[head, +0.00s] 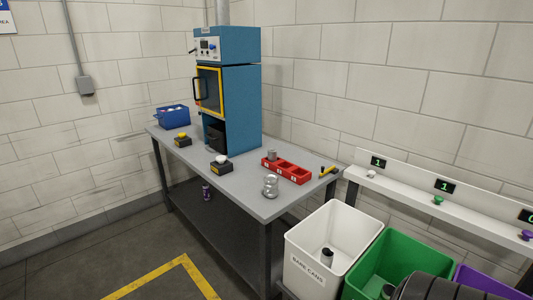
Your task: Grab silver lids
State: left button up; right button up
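A small shiny silver object (271,186), possibly a stack of lids, sits near the front right corner of the grey table (240,196). It is too small to tell single lids apart. A red tray (296,175) with compartments lies just behind it, and a grey silver cylinder (271,156) stands at the tray's left end. Neither of my grippers shows in the head view. A dark rounded part at the bottom right edge looks like my own arm.
A blue machine (232,95) with a yellow-framed door stands on the table. A blue bin (172,117), two button boxes and a yellow-black tool (328,172) share the tabletop. White "BARE CANS" bin (310,268), green bin (400,250) and purple bin (480,280) stand at right.

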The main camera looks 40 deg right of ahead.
aim_at(272, 152)
jog(key=z, duration=0.45)
jog(key=i, duration=0.9)
jog(key=z, duration=1.4)
jog(key=i, duration=0.55)
jog(key=z, duration=0.55)
